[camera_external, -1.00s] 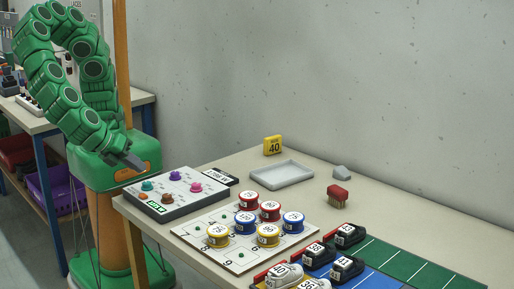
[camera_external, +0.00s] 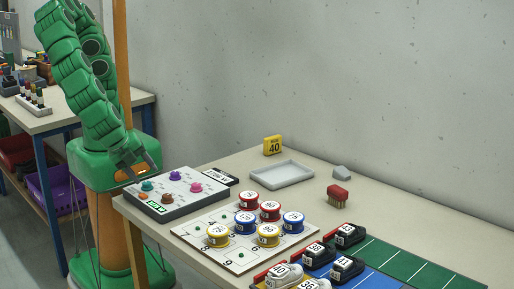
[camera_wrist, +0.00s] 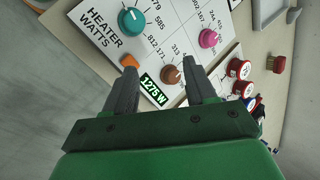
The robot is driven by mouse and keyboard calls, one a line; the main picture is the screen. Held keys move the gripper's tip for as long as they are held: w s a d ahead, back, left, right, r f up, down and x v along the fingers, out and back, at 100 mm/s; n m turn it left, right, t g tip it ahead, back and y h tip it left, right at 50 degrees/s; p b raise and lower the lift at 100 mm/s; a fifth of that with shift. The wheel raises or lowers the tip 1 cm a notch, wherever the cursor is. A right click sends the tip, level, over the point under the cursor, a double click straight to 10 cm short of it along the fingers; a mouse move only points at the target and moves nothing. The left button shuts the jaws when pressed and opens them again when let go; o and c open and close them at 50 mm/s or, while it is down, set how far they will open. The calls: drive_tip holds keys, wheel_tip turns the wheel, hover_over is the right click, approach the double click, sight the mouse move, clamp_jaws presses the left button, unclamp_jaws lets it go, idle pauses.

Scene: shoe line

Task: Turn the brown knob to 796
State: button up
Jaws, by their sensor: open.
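The brown knob (camera_external: 167,199) sits at the front of a grey-white control panel (camera_external: 187,208). In the wrist view the brown knob (camera_wrist: 172,76) appears between my two finger outlines, with printed numbers around it, among them 313 and 171; its exact pointer setting is too small to read. A green display (camera_wrist: 153,92) beside it reads 1275 W. My gripper (camera_external: 136,168) is open and empty above the panel's left edge. In the wrist view my gripper (camera_wrist: 160,64) points toward the panel, its fingers apart and not visibly touching the knob.
A teal knob (camera_wrist: 132,20), an orange switch (camera_wrist: 130,61) and a pink knob (camera_wrist: 208,38) are near the brown one. A purple knob (camera_external: 175,175) is at the panel's back. A board with several round tins (camera_external: 268,235) stands to the right.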

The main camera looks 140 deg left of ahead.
sight(167, 195)
drive_tip(key=n, duration=0.1)
drive_tip(key=w+n+h, duration=0.1)
drive_tip(key=n, duration=0.1)
drive_tip(key=a+n+g+h, duration=0.1)
drive_tip(key=n, duration=0.1)
drive_tip(key=shift+w, duration=0.2)
drive_tip(key=w+n+h, duration=0.1)
drive_tip(key=n, duration=0.2)
drive_tip(key=w+a+r+n+h, duration=0.1)
drive_tip(key=w+n, duration=0.1)
drive_tip(key=n, duration=0.2)
drive_tip(key=w+a+r+n+h, duration=0.1)
drive_tip(key=n, duration=0.2)
drive_tip(key=shift+w+a+r+n+h, duration=0.1)
drive_tip(key=shift+w+a+n+h, duration=0.1)
drive_tip(key=shift+n+h, duration=0.15)
drive_tip(key=shift+w+a+r+n+h, duration=0.15)
drive_tip(key=shift+w+r+n+h, duration=0.15)
drive_tip(key=shift+n, duration=0.35)
drive_tip(key=shift+s+f, duration=0.15)
drive_tip(key=shift+f, duration=3.85)
drive_tip(key=shift+c, duration=0.3)
clamp_jaws()
